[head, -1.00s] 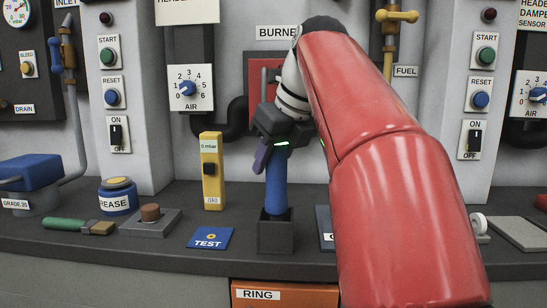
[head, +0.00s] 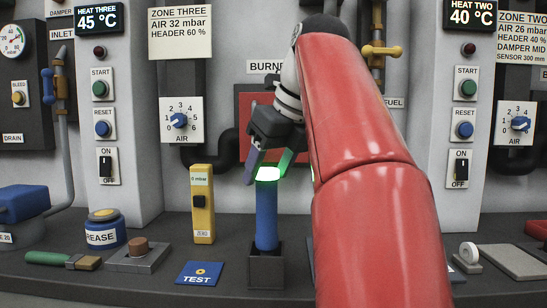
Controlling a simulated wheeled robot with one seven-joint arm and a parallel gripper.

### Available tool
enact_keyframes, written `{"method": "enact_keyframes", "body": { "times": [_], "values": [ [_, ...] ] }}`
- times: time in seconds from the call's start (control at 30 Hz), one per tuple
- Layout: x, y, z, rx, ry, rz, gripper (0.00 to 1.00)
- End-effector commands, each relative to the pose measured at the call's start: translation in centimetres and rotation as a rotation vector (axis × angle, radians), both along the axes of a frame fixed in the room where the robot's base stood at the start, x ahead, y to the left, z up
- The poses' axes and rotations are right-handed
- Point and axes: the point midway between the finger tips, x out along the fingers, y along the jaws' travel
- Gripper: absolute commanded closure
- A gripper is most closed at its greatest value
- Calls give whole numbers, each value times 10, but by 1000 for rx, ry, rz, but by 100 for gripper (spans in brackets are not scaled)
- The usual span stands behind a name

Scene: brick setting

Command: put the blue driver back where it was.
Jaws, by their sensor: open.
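The blue driver (head: 266,216) stands upright in a small dark square holder (head: 266,268) on the bench. Its lower end is hidden inside the holder. My gripper (head: 267,172) is just above the driver's top, with its fingers open and spread to either side. A green glow lies between the fingers at the top of the driver. Whether a finger still touches the driver's top cannot be told.
A blue TEST card (head: 200,273) and a yellow gauge (head: 203,204) are left of the holder. A grease tin (head: 104,236), a brush (head: 62,260) and a grey block with a brown knob (head: 137,257) lie further left. My red arm hides the bench to the right.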

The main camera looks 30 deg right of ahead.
Motion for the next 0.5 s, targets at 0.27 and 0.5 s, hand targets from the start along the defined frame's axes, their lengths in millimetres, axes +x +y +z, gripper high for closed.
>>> {"method": "enact_keyframes", "body": {
  "times": [0.27, 0.5],
  "values": [
    [-10, -2, 18, 0, 0, -1, 43],
    [-11, -2, 20, 0, 0, 0, 43]
  ]
}}
